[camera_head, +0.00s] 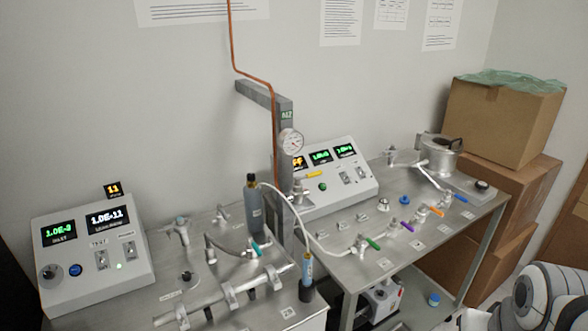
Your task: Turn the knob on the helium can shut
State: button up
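Two slim bottles stand near the middle of the benches, and no label marking either as helium is readable. One is a grey cylinder (254,208) with a dark top, standing at the left bench's back. The other is a light blue can (307,268) with a thin top and a dark base, at that bench's front right corner. Any knob on them is too small to tell its position. My gripper is not in view; only grey-white rounded links of my arm show at the lower right.
A left console (95,250) and a right console (325,175) with lit displays stand on the benches. Colored-handled valves line the right bench (455,215). A pressure gauge (291,141) hangs on a grey post. Cardboard boxes (505,115) are stacked at right.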

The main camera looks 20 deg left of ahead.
aim_at(251, 176)
jog(key=z, duration=0.15)
jog(key=k, duration=1.35)
jog(key=u, duration=0.65)
jog(key=i, duration=1.5)
jog(key=u, duration=0.05)
